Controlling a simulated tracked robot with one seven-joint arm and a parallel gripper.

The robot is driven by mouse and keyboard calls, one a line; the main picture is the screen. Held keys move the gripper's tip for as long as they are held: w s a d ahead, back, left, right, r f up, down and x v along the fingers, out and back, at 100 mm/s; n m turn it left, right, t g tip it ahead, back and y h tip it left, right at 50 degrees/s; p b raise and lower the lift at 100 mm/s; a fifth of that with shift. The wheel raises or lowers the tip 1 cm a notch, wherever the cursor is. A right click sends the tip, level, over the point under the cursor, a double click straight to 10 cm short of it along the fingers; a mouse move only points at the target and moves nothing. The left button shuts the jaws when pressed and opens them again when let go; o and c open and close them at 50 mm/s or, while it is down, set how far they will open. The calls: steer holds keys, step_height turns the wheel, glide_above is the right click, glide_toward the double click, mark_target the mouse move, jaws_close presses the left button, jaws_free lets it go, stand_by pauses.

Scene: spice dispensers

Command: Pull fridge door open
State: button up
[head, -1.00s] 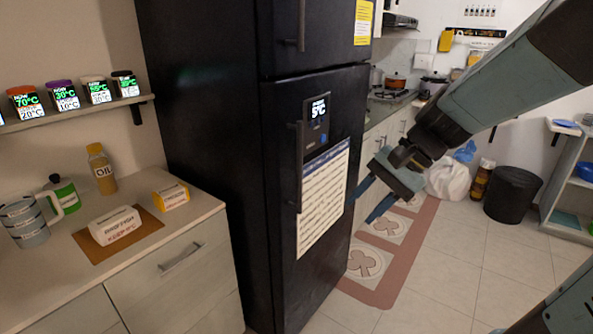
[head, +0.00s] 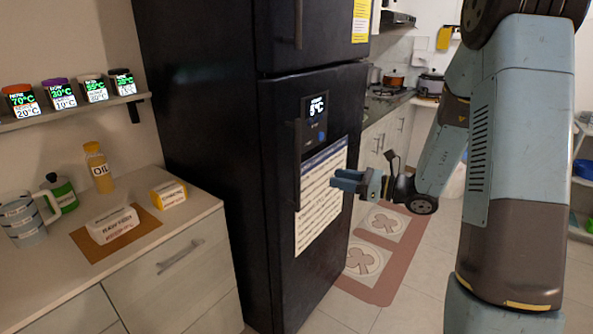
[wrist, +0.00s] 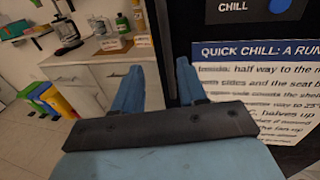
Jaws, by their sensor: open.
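The black fridge (head: 200,110) stands in the middle of the head view, and its lower door (head: 275,250) looks shut. A dark vertical handle (head: 297,165) runs along that door's left side. My gripper (head: 335,180) is open and empty, in front of the white notice on the door and to the right of the handle. In the wrist view the two blue fingers of my gripper (wrist: 156,72) are spread apart. A dark upright strip shows between and beyond them; I cannot tell whether it is the handle or the door's edge. No contact with the handle is visible.
A notice (head: 320,195) with a blue header is on the lower door, under a small display (head: 316,105). A counter (head: 190,220) with an oil bottle (head: 99,168) and boxes stands left of the fridge. Tiled floor and a patterned mat (head: 380,290) lie to the right.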

steer(key=w+x, duration=0.1)
steer(key=x, duration=1.2)
steer(key=shift+f+m+t, duration=0.2)
steer(key=shift+m+t, duration=0.1)
steer(key=shift+m, duration=0.1)
steer(key=shift+w, duration=0.15)
steer(key=shift+c, duration=0.3)
jaws_close()
